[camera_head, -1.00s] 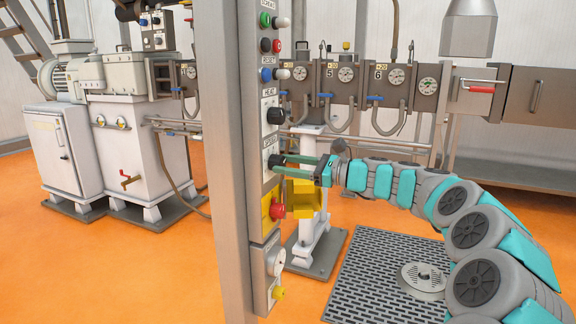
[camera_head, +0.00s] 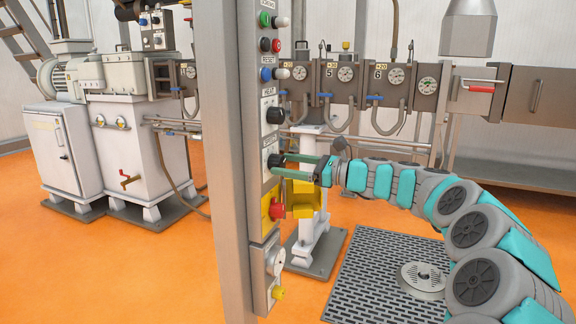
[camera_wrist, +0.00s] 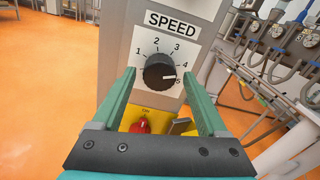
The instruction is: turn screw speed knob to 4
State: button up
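The black SPEED knob (camera_wrist: 159,72) sits on a grey panel with a printed dial numbered 1 to 5. Its white mark points right and slightly down, closer to the 5 than to the 4. My gripper (camera_wrist: 159,78) is open, with one green finger on the left of the knob and one on the right. A gap shows between each finger and the knob. In the head view the gripper (camera_head: 286,166) reaches from the right to the knob (camera_head: 275,160), which the fingers partly hide.
A red knob (camera_wrist: 141,126) on a yellow plate lies just below, between the fingers in the wrist view. Another black knob (camera_head: 275,115) and several buttons are above on the same post (camera_head: 228,120). A yellow box (camera_head: 305,198) stands close under the gripper.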

jog(key=shift+o, duration=0.3)
jog(key=v, duration=0.7)
jog(key=shift+s+d+b, duration=0.15)
jog(key=shift+d+b, duration=0.15)
jog(key=shift+d, duration=0.05)
jog(key=s+a+f+n+g+h, duration=0.2)
jog(key=s+a+f+n, duration=0.15)
jog(key=s, duration=0.45)
jog(key=s+a+f+n+g+h, duration=0.2)
jog(key=s+n, duration=0.2)
jog(key=s, duration=0.4)
jog(key=s+a+f+n+g+h, duration=0.2)
jog(key=s+a+f+n, duration=0.15)
jog(key=s, duration=0.45)
jog(key=s+d+f+n+g+h, duration=0.1)
jog(key=s+d+f+n+h, duration=0.3)
jog(key=s+d+f, duration=0.4)
jog(key=s+d+f+n+g+h, duration=0.1)
jog(key=s+d+f+n+h, duration=0.3)
jog(key=s+d, duration=0.9)
jog(key=s+f+h, duration=0.3)
jog(key=s+f, duration=0.1)
jog(key=shift+f+n, duration=0.2)
jog(key=shift+n, duration=0.2)
